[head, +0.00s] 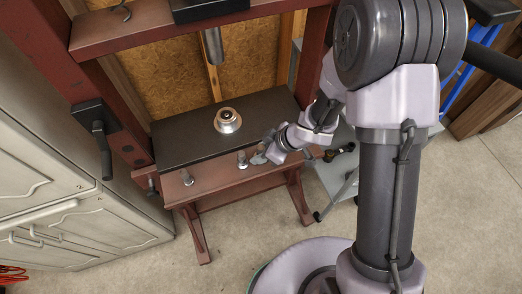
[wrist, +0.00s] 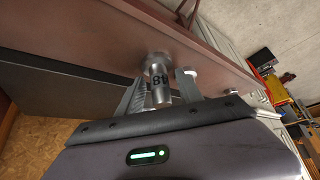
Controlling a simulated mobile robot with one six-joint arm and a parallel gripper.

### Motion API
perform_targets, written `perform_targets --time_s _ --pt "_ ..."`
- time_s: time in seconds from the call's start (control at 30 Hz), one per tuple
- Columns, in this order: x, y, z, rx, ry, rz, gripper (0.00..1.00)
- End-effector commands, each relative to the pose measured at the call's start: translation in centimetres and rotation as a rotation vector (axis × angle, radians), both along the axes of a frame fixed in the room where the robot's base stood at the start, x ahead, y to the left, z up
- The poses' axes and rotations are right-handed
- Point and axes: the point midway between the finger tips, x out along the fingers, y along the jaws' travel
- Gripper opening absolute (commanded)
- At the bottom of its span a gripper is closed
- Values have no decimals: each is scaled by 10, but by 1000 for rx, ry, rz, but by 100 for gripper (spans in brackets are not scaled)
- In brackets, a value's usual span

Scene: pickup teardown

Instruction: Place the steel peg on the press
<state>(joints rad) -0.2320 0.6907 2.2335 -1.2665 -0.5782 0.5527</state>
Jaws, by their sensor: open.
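The steel peg (wrist: 159,82) is a short grey cylinder with dark lettering and a wider, rounded end. It stands at the red-brown front beam of the press, between the fingers of my gripper in the wrist view. My gripper (head: 259,157) is open around it, low at the right part of the beam in the head view. Whether the fingers touch the peg cannot be told. The press has a dark bed plate (head: 185,142) with a round, stepped metal part (head: 228,120) on it. A steel ram (head: 213,47) hangs above the plate.
Other small metal studs stand along the front beam, one near my gripper (head: 242,160) and one farther left (head: 187,178). Pale cabinets (head: 60,190) stand at the left. A grey cart (head: 335,180) is close on the right. The concrete floor in front is clear.

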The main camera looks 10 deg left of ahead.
Motion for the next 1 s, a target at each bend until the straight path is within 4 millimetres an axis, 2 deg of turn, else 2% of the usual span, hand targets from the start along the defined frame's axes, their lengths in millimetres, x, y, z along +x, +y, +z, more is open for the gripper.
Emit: perform_targets --time_s 0.13,0.3,0.4,0.53,0.73,0.8,0.87,0.93,0.97,1.0 --pt "-1 -8 20 0 -1 -3 43" --pt "-8 -33 66 1 -1 -4 43" --pt "-13 -47 87 0 -1 -3 43" --pt "-16 -58 102 0 -1 -2 43" --pt "-17 -63 105 -2 -2 -2 43" --pt "-5 -70 114 -20 -34 -50 43" --pt "19 -87 138 -62 -102 -164 43" --pt "50 -126 188 -129 -208 -401 43" --pt "58 -148 216 -156 -248 -532 43" --pt "57 -179 254 -178 -280 -723 43"
